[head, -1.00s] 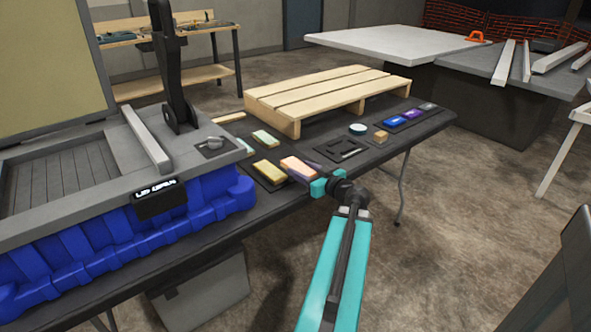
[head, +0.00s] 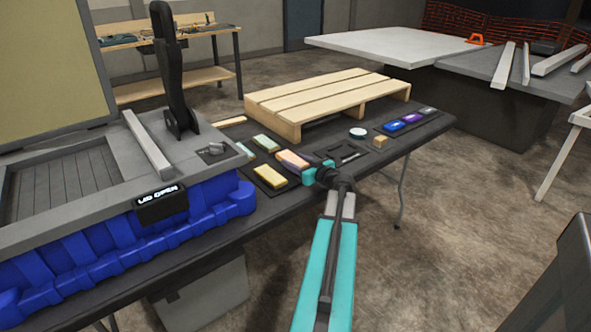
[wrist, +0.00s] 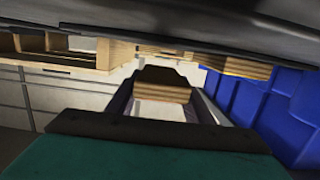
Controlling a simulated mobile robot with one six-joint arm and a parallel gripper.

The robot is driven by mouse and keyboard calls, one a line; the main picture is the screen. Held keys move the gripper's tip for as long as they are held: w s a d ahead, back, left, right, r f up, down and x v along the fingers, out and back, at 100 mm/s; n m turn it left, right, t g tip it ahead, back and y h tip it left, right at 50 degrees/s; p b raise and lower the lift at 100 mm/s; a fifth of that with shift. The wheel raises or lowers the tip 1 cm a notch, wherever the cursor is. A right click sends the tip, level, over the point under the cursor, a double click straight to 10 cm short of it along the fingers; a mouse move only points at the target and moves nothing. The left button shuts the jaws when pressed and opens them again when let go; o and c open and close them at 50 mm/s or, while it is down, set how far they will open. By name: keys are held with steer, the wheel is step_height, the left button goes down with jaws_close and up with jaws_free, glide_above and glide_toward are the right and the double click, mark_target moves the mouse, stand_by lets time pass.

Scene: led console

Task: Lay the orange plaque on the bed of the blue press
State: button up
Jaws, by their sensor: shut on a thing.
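The orange plaque (head: 290,158) is in my gripper (head: 306,166), which is shut on its near right end. In the head view it shows just right of the green and yellow plaques, at or a little above the dark table; the height is hard to tell. In the wrist view my gripper (wrist: 162,104) has a block with layered wooden edges (wrist: 160,91) between its fingers. The blue press (head: 110,238) stands at the left with its lid up and a sign reading "LID OPEN". Its grey slatted bed (head: 65,192) is bare.
A yellow plaque (head: 270,176) and a green plaque (head: 267,143) lie near my gripper. A wooden pallet (head: 325,95) lies behind. Small coloured blocks (head: 408,119) sit farther right.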

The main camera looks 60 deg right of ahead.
steer(key=shift+f, duration=0.1)
stand_by(0.3)
steer(key=shift+f, duration=1.6)
steer(key=shift+f, duration=0.2)
steer(key=o, duration=1.1)
steer(key=shift+r+p, duration=0.25)
steer(key=shift+p, duration=0.05)
steer(key=b+v, duration=0.1)
steer(key=v, duration=1.1)
steer(key=shift+b, duration=0.35)
steer(key=shift+o, duration=0.4)
